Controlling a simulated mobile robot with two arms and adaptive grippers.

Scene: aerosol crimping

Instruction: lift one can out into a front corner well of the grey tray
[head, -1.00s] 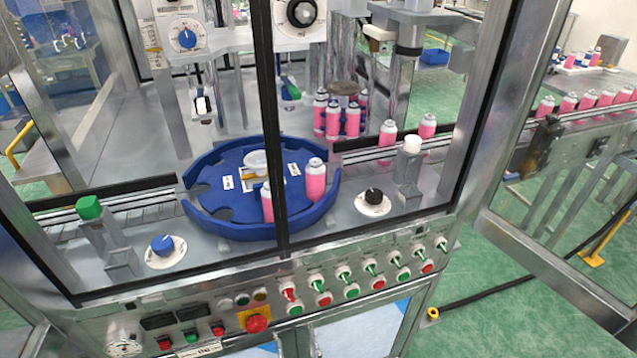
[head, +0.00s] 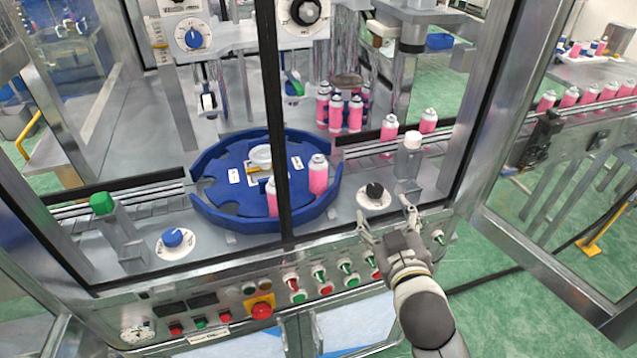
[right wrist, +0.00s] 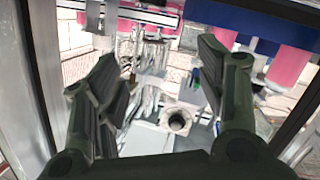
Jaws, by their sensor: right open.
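Two pink cans with silver tops stand in the blue star wheel, one at its right (head: 318,177) and one nearer the front (head: 271,198), partly behind the black door edge. More pink cans (head: 345,112) cluster behind the wheel, and two (head: 389,128) stand on the conveyor at its right. My right gripper (head: 384,208) is open and empty at the front of the machine, near the black knob and apart from the cans. Its spread fingers (right wrist: 158,70) frame the right wrist view, where pink cans (right wrist: 290,65) show at top right. My left gripper is out of view. I cannot identify the grey tray.
The blue star wheel (head: 215,215) sits inside a metal-framed enclosure. A black knob (head: 374,191) and a clear post with a white cap (head: 408,160) stand close to my right gripper. A row of buttons and switches (head: 319,273) lines the front panel. An open door frame (head: 560,260) stands at right.

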